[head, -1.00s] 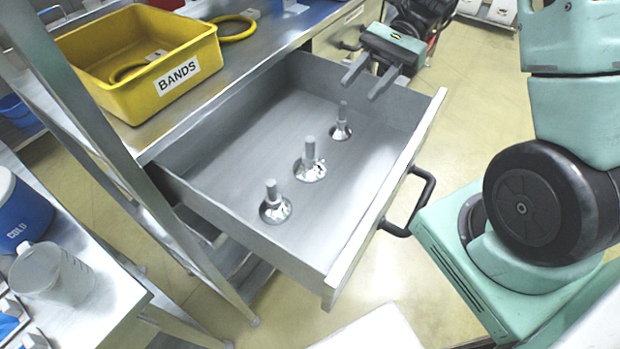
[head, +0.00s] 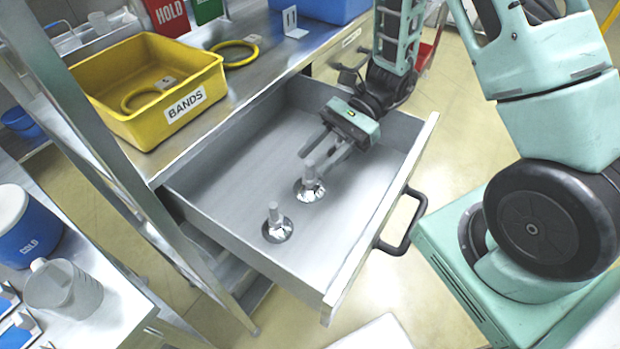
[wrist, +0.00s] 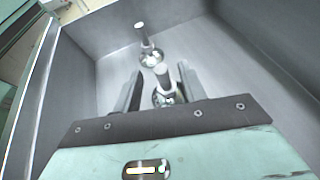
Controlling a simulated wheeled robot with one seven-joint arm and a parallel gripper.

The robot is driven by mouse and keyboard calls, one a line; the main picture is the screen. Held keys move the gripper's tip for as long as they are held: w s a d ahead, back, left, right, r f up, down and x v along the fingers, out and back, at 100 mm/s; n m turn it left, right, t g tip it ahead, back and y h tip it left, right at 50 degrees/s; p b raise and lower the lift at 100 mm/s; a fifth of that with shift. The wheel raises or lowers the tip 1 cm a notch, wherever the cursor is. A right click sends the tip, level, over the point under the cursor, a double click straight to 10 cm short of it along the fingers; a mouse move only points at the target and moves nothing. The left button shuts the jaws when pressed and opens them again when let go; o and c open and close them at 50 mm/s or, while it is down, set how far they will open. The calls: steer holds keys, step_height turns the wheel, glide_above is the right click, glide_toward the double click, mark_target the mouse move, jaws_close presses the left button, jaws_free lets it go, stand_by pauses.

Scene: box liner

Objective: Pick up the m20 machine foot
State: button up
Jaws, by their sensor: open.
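Two metal machine feet with upright studs and round bases stand in the open drawer (head: 240,165): a middle foot (head: 310,190) and a near foot (head: 278,229). I cannot read a size on either. My gripper (head: 312,165) is open and low inside the drawer, its fingers angled toward the middle foot. In the wrist view, one foot (wrist: 164,80) stands between my open fingers (wrist: 159,78), its base partly hidden. It seems to be the middle foot. Another foot (wrist: 148,47) stands beyond it.
The drawer walls surround the feet, and a black handle (head: 404,222) is on its front. A yellow BANDS bin (head: 150,95) and a yellow ring (head: 236,52) sit on the bench above. Free drawer floor lies left of the feet.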

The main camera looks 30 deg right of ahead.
steer(key=p, duration=0.2)
glide_above(304, 191)
steer(key=shift+f, duration=1.05)
jaws_close()
